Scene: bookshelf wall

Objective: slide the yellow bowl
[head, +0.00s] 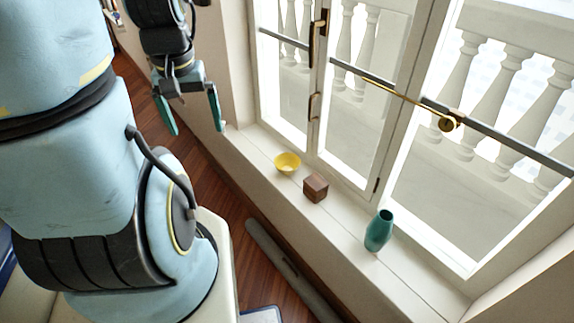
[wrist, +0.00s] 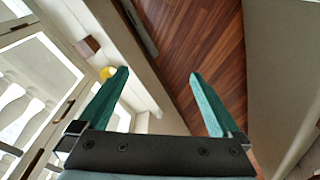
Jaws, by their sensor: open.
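The yellow bowl (head: 287,163) sits upright on the white window sill in the head view, left of a brown wooden box. In the wrist view the bowl (wrist: 107,73) shows small and partly hidden behind the left finger. My gripper (head: 195,130) is in the upper left of the head view, raised and apart from the bowl, to its left. Its two teal fingers stand wide apart with nothing between them; in the wrist view my gripper (wrist: 158,75) points over the wooden floor.
The brown wooden box (head: 316,188) stands just right of the bowl, and a teal vase (head: 379,230) stands further right on the sill (head: 345,222). Window frames with handles (head: 314,107) rise behind the bowl. The sill left of the bowl is clear.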

